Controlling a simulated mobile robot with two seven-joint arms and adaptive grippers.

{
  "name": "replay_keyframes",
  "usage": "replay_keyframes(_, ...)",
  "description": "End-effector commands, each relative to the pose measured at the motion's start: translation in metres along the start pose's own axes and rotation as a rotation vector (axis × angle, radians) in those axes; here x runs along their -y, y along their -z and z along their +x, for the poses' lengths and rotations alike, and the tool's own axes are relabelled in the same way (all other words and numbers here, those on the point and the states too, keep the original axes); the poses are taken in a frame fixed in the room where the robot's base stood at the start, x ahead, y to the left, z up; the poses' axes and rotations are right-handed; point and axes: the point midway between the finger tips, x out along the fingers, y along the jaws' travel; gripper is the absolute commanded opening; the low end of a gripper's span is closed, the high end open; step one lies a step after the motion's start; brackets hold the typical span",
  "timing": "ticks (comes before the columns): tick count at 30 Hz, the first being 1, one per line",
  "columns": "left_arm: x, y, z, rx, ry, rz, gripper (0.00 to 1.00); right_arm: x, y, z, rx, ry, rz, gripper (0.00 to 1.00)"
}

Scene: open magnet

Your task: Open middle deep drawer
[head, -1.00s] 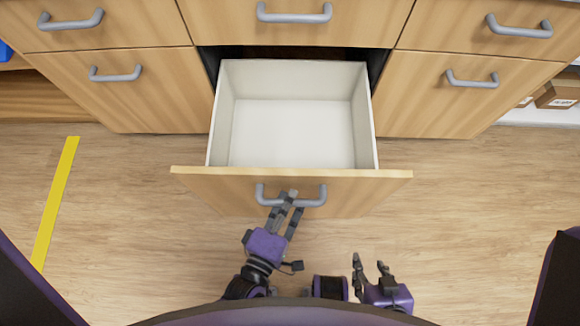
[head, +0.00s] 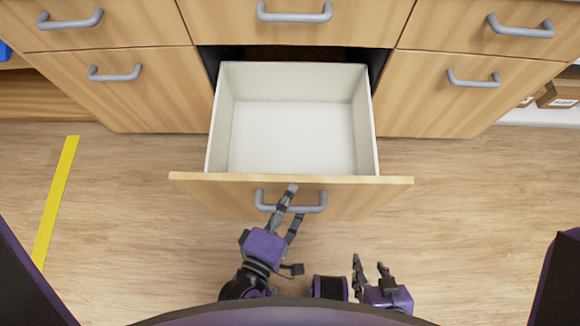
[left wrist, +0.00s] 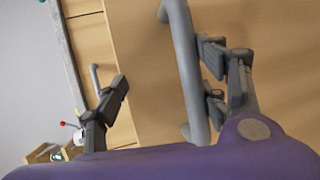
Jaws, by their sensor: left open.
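The middle deep drawer (head: 290,177) is pulled far out of the cabinet, and its white inside (head: 290,135) is empty. Its grey bar handle (head: 308,208) is on the wooden front. My left gripper (head: 287,202) is at the left half of this handle with its fingers spread, one finger reaching over the bar. In the left wrist view the handle (left wrist: 187,70) stands upright between the open fingers (left wrist: 165,95), close to the right-hand finger. My right gripper (head: 370,268) is open and empty, low in the head view, apart from the drawer.
Closed drawers with grey handles flank the open one, at left (head: 115,72) and right (head: 473,78), with more above. A yellow floor stripe (head: 55,200) lies at left. Boxes (head: 560,92) sit on a shelf at right. The floor beside the drawer is clear.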

Motion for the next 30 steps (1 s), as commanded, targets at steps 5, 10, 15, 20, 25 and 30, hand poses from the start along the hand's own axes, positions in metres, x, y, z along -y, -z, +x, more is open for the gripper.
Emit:
replay_keyframes(5,-0.057,0.000,-0.003,-0.016,-0.061,0.006,0.75,0.000,0.001,-0.001,-0.001,0.000,0.000,0.40)
replay_keyframes(10,-0.072,-0.002,-0.005,-0.013,-0.062,0.011,0.78,0.000,0.001,-0.001,-0.001,-0.001,-0.001,0.40)
replay_keyframes(15,-0.076,-0.004,-0.005,-0.011,-0.064,0.012,0.79,-0.001,0.001,-0.001,-0.001,-0.001,-0.001,0.40)
replay_keyframes(20,-0.030,-0.008,-0.011,0.006,0.027,0.016,0.79,-0.001,0.001,-0.001,-0.001,-0.001,-0.001,0.40)
replay_keyframes(25,-0.029,-0.008,-0.018,0.006,0.030,0.014,0.68,-0.001,0.002,-0.002,0.000,-0.001,-0.001,0.40)
replay_keyframes(30,-0.028,-0.008,-0.030,0.007,0.030,0.015,0.62,-0.001,0.003,-0.003,-0.002,-0.002,-0.001,0.40)
